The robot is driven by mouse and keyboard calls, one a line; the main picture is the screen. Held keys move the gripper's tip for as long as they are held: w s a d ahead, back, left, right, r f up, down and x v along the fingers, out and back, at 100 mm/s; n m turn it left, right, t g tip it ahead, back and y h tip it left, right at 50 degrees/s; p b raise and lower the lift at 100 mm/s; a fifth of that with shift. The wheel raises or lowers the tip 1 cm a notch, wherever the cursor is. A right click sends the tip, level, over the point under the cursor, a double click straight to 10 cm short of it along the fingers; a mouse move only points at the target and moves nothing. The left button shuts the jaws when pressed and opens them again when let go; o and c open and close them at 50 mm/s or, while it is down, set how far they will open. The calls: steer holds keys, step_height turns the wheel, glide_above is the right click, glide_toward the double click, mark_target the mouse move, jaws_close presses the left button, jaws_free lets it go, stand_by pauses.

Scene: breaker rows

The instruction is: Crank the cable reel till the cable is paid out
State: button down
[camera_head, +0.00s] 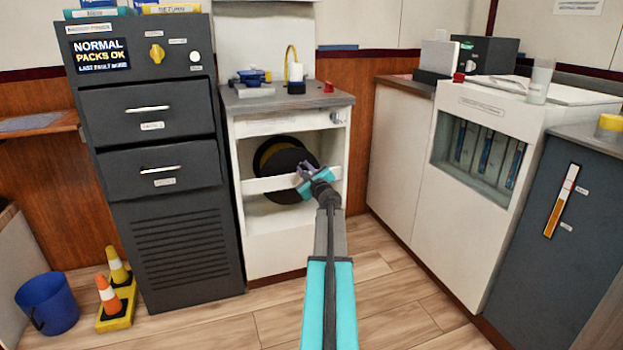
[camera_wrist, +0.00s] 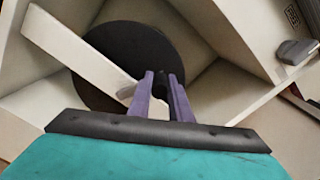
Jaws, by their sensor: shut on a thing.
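The cable reel (camera_head: 272,158), a black disc with a yellowish band at its left side, sits inside the white open-fronted cabinet, behind a white crossbar (camera_head: 262,185). In the wrist view the reel (camera_wrist: 110,50) is a large dark disc behind the same bar (camera_wrist: 62,45). My gripper (camera_head: 304,178) is in front of the reel's lower right side. In the wrist view its purple fingers (camera_wrist: 163,82) are close together, shut on the crank handle, which is mostly hidden between them. The cable itself cannot be made out clearly.
The cabinet's grey top (camera_head: 300,98) holds a blue item (camera_head: 252,76) and a red knob (camera_head: 328,87). A dark drawer cabinet (camera_head: 180,225) stands close at left. A blue bucket (camera_head: 48,302) and cones (camera_head: 113,290) stand on the floor. The floor in front is clear.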

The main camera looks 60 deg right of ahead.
steer(key=shift+w+a+n+b, duration=0.4)
steer(key=shift+a+n+b, duration=0.35)
steer(key=shift+n, duration=0.3)
steer(key=shift+w+a+n+b, duration=0.4)
steer(key=shift+a+n+b, duration=0.1)
steer(key=shift+n+b, duration=0.45)
steer(key=c, duration=1.7)
jaws_free()
steer(key=shift+o, duration=0.4)
steer(key=shift+r, duration=0.1)
steer(key=shift+a+r, duration=0.1)
steer(key=p+v, duration=0.3)
steer(key=v, duration=1)
steer(key=shift+s+a+p, duration=0.2)
steer(key=shift+s+p, duration=0.05)
steer(key=shift+p, duration=0.05)
